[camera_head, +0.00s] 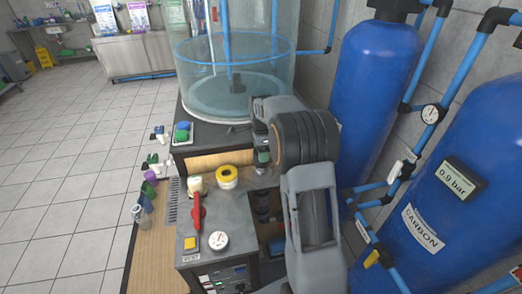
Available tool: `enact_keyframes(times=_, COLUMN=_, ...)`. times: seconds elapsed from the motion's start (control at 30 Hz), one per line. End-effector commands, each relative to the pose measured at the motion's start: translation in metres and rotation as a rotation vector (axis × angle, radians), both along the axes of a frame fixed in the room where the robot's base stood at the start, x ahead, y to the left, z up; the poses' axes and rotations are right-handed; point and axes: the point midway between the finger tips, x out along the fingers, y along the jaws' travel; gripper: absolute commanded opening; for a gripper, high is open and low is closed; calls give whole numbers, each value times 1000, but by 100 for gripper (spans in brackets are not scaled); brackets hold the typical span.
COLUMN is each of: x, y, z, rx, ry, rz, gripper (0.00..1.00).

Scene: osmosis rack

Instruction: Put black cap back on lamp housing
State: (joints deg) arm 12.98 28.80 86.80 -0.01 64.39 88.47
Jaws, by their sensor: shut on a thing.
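My gripper (262,152) is partly hidden by my own wrist and arm. It points down beside the right edge of the bench, below the large clear tank. It is shut on a small dark thing, seemingly the black cap, too small and covered to make out well. Dark cylindrical fittings (263,207) stand below the gripper in the gap right of the bench. I cannot tell whether one of them is the lamp housing. The held thing appears above these fittings, and I see no clear contact.
A clear tank (235,95) stands behind. Blue vessels (373,90) and pipes crowd the right. Tiled floor (70,150) at left is mostly open.

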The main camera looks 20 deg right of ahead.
Motion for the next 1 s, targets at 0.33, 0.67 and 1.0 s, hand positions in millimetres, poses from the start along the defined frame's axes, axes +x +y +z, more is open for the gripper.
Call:
enact_keyframes(times=0.33, x=0, y=0, z=-3, rx=0, ry=0, rz=0, gripper=42)
enact_keyframes(times=0.67, x=0, y=0, z=-15, rx=0, ry=1, rz=0, gripper=42)
enact_keyframes(times=1.0, x=0, y=0, z=-17, rx=0, ry=0, rz=0, gripper=42)
